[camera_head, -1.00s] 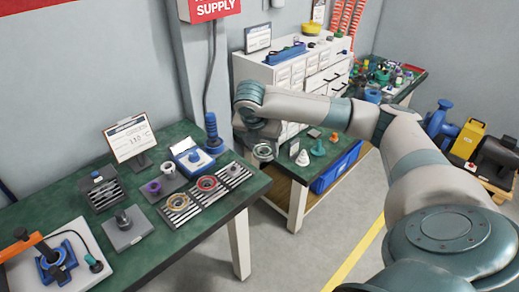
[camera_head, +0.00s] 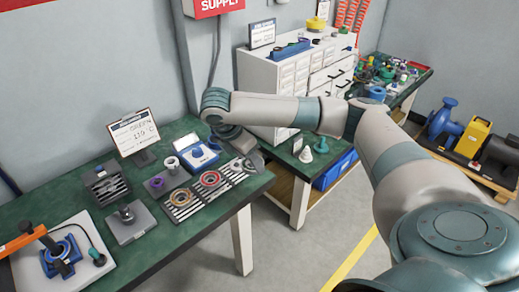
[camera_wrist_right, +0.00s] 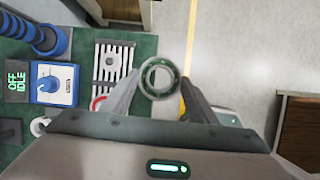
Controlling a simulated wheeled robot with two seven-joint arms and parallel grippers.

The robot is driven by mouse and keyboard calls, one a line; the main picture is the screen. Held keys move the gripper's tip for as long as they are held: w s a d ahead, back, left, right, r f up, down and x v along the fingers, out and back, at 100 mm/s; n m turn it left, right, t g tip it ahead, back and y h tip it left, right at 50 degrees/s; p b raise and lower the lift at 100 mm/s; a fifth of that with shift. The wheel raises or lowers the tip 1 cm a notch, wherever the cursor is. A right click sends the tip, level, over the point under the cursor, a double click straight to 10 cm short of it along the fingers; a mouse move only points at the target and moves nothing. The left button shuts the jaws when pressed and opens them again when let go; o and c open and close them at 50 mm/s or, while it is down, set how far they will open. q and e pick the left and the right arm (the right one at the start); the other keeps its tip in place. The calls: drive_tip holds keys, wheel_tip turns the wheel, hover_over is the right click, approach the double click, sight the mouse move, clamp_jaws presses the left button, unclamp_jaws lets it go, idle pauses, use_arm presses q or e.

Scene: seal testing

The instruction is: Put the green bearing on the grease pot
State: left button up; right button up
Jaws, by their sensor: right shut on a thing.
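My right gripper (camera_wrist_right: 158,92) is shut on a ring-shaped bearing (camera_wrist_right: 160,78), dark green with a pale inner ring, in the right wrist view. The bearing appears just beyond the green bench's edge, with floor behind it. In the head view my right gripper (camera_head: 246,153) is low near the bench's right end, partly hidden by its own wrist, with the ring (camera_head: 249,166) beneath it. I cannot tell for certain which item is the grease pot; a grey cup (camera_head: 172,163) and a purple cup (camera_head: 156,183) stand on the bench. My left gripper is not in view.
A second bench with a white cone (camera_head: 306,155) stands to the right.

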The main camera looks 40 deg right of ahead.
drive_tip(key=s+a+m+g, duration=0.1)
drive_tip(key=a+m, duration=0.1)
drive_tip(key=a, duration=0.1)
drive_tip(key=s+a+m+g, duration=0.1)
drive_tip(key=a+m, duration=0.2)
drive_tip(key=s+a+m+g+y, duration=0.1)
drive_tip(key=s+a+m, duration=0.1)
drive_tip(key=a+m, duration=0.1)
drive_tip(key=shift+a+r, duration=0.2)
drive_tip(key=shift+a, duration=0.25)
drive_tip(key=shift+s+a+r+m+g+y, duration=0.3)
drive_tip(key=shift+s+a+r+m+y, duration=0.25)
drive_tip(key=shift+s+a+m, duration=0.9)
drive_tip(key=shift+s+a+r+m+g+y, duration=0.3)
drive_tip(key=shift+s+a+r+m+y, duration=0.55)
drive_tip(key=shift+a+m, duration=1)
drive_tip(key=shift+s+a+r+m+g+y, duration=0.15)
drive_tip(key=shift+s+a+m+g+y, duration=0.2)
drive_tip(key=shift+s+a+m, duration=1.35)
drive_tip(key=shift+w+d+m, duration=0.3)
drive_tip(key=shift+w+d, duration=0.05)
